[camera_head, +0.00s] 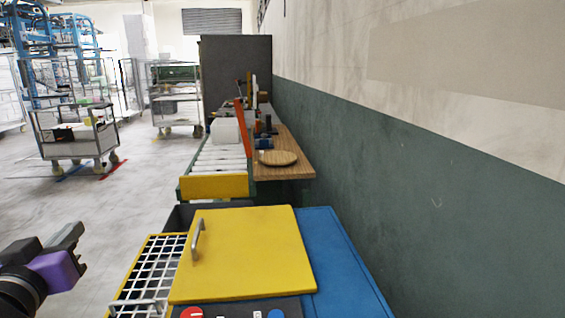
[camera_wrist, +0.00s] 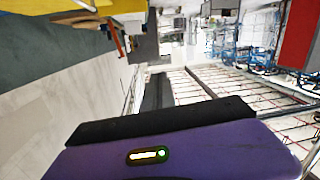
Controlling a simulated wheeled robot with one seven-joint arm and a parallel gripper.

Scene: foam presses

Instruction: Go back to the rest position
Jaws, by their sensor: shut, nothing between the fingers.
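My gripper (camera_head: 76,246) shows at the lower left of the head view, with a purple body and dark grey fingers. It is shut and holds nothing. It is out over the open floor, to the left of the yellow-lidded press and apart from it. The wrist view shows the purple housing with a small lit indicator and a dark bar along its upper edge; the fingertips cannot be made out there.
The press has a yellow lid (camera_head: 245,252) with a metal handle, a white grid (camera_head: 150,272) on its left and a blue panel (camera_head: 340,262) on its right. Behind it are a roller conveyor (camera_head: 219,160) and wooden bench (camera_head: 290,153).

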